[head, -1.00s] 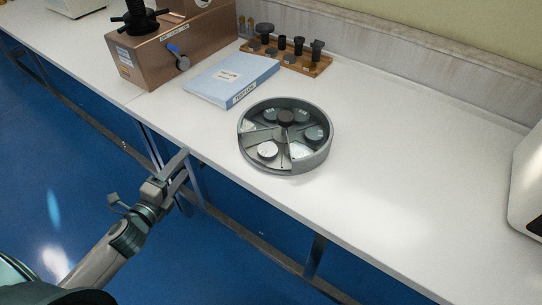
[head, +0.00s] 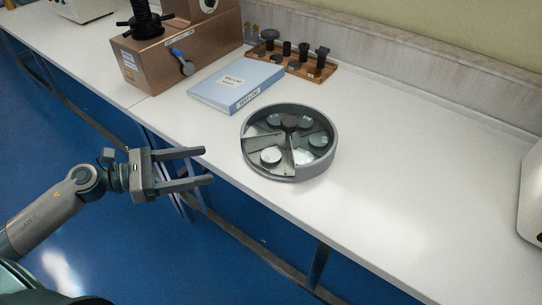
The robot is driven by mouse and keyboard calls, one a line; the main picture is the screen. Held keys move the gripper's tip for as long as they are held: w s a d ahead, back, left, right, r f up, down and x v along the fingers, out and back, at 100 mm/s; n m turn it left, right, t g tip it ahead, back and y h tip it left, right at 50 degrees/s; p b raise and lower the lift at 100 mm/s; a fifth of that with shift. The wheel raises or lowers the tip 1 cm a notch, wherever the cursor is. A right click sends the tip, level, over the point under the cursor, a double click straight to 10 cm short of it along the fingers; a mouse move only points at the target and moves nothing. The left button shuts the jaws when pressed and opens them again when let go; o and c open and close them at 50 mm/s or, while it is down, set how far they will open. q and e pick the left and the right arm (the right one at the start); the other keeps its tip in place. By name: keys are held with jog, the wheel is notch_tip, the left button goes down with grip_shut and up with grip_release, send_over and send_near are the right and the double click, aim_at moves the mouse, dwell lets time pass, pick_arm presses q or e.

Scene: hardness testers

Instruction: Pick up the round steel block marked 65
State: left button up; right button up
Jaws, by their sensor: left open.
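A round grey tray (head: 287,173) with compartments and a dark central knob stands on the white bench. Several round steel blocks lie in its compartments, among them one at the front left (head: 270,156) and one at the right (head: 318,141). Their markings are too small to read, so I cannot tell which is 65. My left gripper (head: 208,165) is open and empty, left of the tray and by the bench's front edge. Its two fingers point right, toward the tray, and are apart from it. My right gripper is not in view.
A blue binder (head: 236,84) lies behind the tray. A wooden rack (head: 296,62) with dark fittings stands at the back. A copper-coloured tester (head: 170,60) is at the back left. A white machine (head: 533,195) is at the right edge. The bench (head: 420,170) right of the tray is clear.

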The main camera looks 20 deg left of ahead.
pick_arm(q)
jog(key=shift+d, duration=0.1)
dwell(0.3)
jog(key=p, duration=0.4)
send_near(271, 156)
jog(key=shift+w+d+r, duration=0.25)
jog(key=shift+w+d, duration=0.35)
jog(key=shift+d, duration=0.05)
jog(key=shift+w+d+f, duration=0.25)
jog(key=shift+w+d, duration=0.1)
jog(key=shift+d, duration=0.25)
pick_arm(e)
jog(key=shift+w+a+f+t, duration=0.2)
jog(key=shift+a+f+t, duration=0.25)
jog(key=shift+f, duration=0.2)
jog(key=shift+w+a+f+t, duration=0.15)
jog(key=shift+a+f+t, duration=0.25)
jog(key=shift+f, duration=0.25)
